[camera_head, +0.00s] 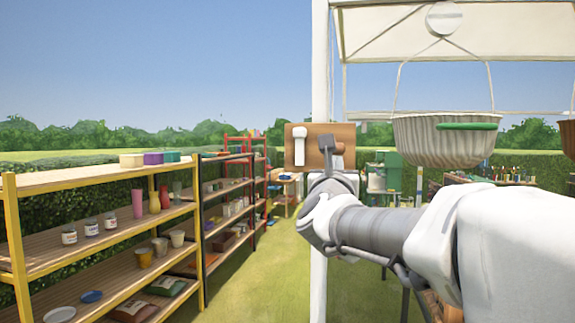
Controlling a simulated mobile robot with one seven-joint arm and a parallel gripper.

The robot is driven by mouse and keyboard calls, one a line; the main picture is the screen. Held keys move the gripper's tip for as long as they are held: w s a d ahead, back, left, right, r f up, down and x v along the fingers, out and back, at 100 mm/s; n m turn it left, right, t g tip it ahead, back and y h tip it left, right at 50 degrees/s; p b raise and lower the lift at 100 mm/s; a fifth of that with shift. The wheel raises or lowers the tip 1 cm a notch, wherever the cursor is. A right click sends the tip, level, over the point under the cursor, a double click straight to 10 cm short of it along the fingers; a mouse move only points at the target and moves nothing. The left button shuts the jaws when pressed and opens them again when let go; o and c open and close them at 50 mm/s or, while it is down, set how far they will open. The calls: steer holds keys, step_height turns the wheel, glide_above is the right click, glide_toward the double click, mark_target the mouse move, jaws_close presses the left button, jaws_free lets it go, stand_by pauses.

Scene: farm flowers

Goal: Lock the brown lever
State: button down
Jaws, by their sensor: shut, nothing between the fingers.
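A wooden board (343,135) is fixed to the white post at the picture's centre. A white lever (299,147) is on its left side, with its handle pointing down from a wider top. The brown lever (338,148) is on the right side of the board, and only a small brown part shows beside my gripper. My gripper (326,141) is shut and empty, in front of the board at the brown lever's left edge. It hides much of the lever. I cannot tell whether they touch or how the lever is turned.
The white post (319,60) runs up behind the board. A hanging basket (445,140) is above my arm on the right. Shelves with pots and jars (100,230) line the left. A grass path lies open between the shelves and the post.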

mark_target(338, 143)
steer(key=shift+r, duration=0.15)
steer(key=shift+r+p, duration=0.15)
steer(key=shift+p, duration=0.7)
steer(key=shift+r+g+p, duration=0.15)
steer(key=shift+g+p, duration=0.15)
steer(key=shift+p, duration=0.15)
steer(key=shift+w+d+r+g+y+p, duration=0.15)
steer(key=shift+w+r+g+p, duration=0.35)
steer(key=shift+r+p, duration=0.6)
steer(key=shift+w+d+r+g+y+p, duration=0.1)
steer(key=shift+w+d+r+g+p, duration=0.15)
steer(key=shift+w+r+p, duration=0.65)
steer(key=shift+w+d+r+g+y+p, duration=0.15)
steer(key=shift+w+r+g+p, duration=0.3)
steer(key=shift+r+p, duration=0.85)
steer(key=shift+f, duration=0.3)
steer(key=shift+s, duration=0.15)
